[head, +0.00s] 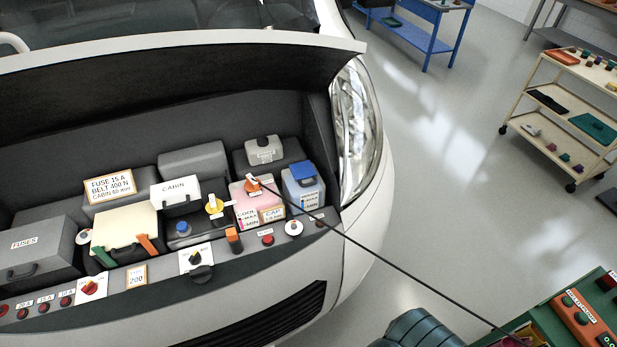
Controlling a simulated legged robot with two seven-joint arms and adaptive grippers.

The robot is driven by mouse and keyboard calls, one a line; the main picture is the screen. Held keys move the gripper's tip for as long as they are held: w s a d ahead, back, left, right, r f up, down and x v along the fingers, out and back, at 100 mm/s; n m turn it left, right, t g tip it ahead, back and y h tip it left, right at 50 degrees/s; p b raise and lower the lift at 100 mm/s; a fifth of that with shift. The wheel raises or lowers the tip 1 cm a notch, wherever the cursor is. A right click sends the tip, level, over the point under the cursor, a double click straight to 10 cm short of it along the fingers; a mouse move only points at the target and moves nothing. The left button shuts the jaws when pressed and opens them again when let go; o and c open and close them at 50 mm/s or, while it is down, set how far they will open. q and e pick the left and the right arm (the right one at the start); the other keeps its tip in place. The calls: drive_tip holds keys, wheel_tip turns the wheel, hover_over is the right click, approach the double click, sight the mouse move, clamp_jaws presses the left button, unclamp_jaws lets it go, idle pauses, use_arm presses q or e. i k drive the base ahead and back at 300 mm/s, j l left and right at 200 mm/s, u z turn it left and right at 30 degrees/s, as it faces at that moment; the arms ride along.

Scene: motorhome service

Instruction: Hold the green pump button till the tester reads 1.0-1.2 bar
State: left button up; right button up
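The orange tester (570,309) lies on a green-edged surface at the bottom right, partly cut off by the picture edge. Its small green button (582,318) shows on its face. Its display (606,341) seems to read 0.0, but it is small and cut off. A thin black hose (400,267) runs from the orange-and-white cap (253,183) on the pink coolant tank (245,203) down to the bottom right, near the tester. Neither of my grippers is in view.
A dark teal ribbed object (420,328) is at the bottom. A cream trolley (545,82) and blue bench (432,14) stand behind clear floor.

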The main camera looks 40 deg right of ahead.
sight(584, 317)
drive_tip(key=z, duration=3.7)
